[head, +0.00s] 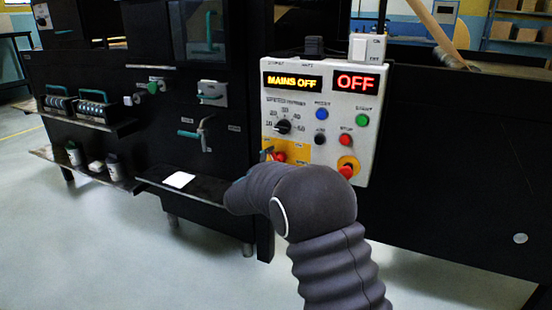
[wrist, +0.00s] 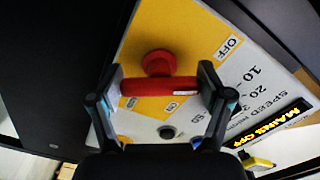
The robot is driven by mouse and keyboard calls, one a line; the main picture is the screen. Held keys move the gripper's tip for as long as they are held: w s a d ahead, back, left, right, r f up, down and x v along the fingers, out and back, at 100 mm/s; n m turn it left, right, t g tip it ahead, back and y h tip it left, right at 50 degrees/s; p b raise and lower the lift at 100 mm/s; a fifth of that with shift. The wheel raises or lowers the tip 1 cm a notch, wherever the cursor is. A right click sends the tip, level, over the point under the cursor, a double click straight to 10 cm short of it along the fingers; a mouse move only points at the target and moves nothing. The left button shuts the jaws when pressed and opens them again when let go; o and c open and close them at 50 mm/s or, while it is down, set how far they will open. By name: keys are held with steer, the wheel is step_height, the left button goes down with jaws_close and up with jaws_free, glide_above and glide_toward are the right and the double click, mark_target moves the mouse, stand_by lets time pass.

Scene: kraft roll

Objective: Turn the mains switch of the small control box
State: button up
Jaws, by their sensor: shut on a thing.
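The control box (head: 313,118) is a pale panel on the dark machine in the head view. Its displays read MAINS OFF and OFF. The mains switch is a red handle on a yellow plate at the panel's lower left; in the wrist view the red handle (wrist: 160,86) lies crosswise with a round red part behind it. My gripper (wrist: 161,84) has one finger at each end of the handle and is shut on it. An OFF label shows right of the handle, with small labels below it. In the head view my arm covers much of the switch.
The panel also carries a black speed dial (head: 283,127), a blue button (head: 322,114), a green button (head: 362,120) and a red emergency stop (head: 346,171) on yellow. A dark shelf with a white sheet (head: 178,180) juts out at the left. Floor in front is clear.

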steer(key=shift+n+p, duration=0.65)
steer(key=shift+n, duration=0.65)
steer(key=o, duration=1.1)
steer(key=shift+s, duration=0.1)
steer(key=v, duration=1.2)
